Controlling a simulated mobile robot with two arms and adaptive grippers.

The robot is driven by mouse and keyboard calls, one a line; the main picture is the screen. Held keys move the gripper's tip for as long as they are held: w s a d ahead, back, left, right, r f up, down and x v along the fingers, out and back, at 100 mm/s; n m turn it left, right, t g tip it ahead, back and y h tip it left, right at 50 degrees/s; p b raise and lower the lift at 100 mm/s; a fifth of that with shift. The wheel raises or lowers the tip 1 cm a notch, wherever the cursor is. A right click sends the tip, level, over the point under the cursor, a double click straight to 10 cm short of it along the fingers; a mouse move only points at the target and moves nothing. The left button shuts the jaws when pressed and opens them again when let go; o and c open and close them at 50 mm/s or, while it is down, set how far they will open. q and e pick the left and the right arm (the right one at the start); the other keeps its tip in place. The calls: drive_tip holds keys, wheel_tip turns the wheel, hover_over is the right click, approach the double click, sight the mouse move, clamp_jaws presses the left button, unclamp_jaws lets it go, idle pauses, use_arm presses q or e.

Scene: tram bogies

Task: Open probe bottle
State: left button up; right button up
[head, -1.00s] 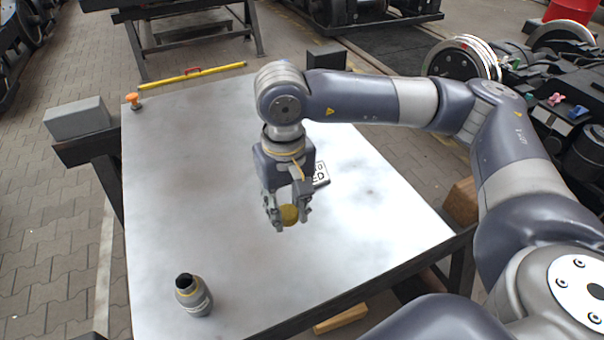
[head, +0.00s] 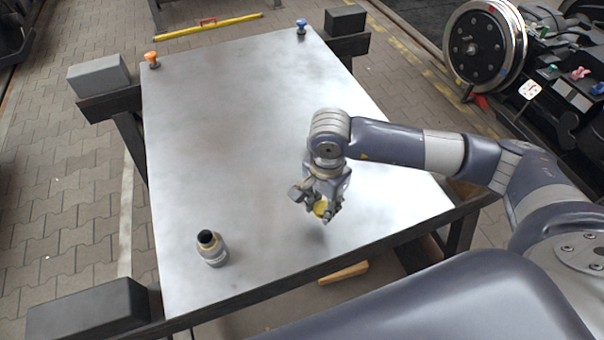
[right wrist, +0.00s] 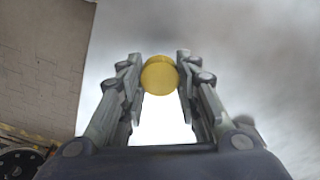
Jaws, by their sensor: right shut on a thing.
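The probe bottle (head: 211,247) stands on the metal table near its front left. It is grey with a dark open top and a yellowish ring below the neck. My right gripper (head: 322,211) is shut on a round yellow cap (head: 320,208) and holds it over the table, to the right of the bottle and apart from it. In the right wrist view the yellow cap (right wrist: 160,76) sits between the two fingertips. My left gripper is not in view.
The metal tabletop (head: 230,130) is mostly bare. An orange knob (head: 151,58) and a blue knob (head: 301,26) sit at its far corners. Grey blocks (head: 98,76) stand beside the table. A yellow level (head: 207,27) lies beyond it. Wheelsets (head: 484,48) stand at the right.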

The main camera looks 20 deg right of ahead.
drive_tip(key=w, duration=0.3)
drive_tip(key=w+p, duration=0.1)
drive_tip(key=w, duration=0.3)
drive_tip(key=w+f+p, duration=0.1)
drive_tip(key=w, duration=0.3)
wheel_tip(320, 180, down, 3)
drive_tip(key=shift+f+p, duration=0.15)
drive_tip(key=shift+p, duration=0.9)
drive_tip(key=shift+w+f, duration=0.1)
drive_tip(key=shift+f, duration=0.05)
drive_tip(key=shift+f, duration=0.1)
drive_tip(key=shift+f+b, duration=0.15)
drive_tip(key=shift+b, duration=0.2)
drive_tip(key=o, duration=1.2)
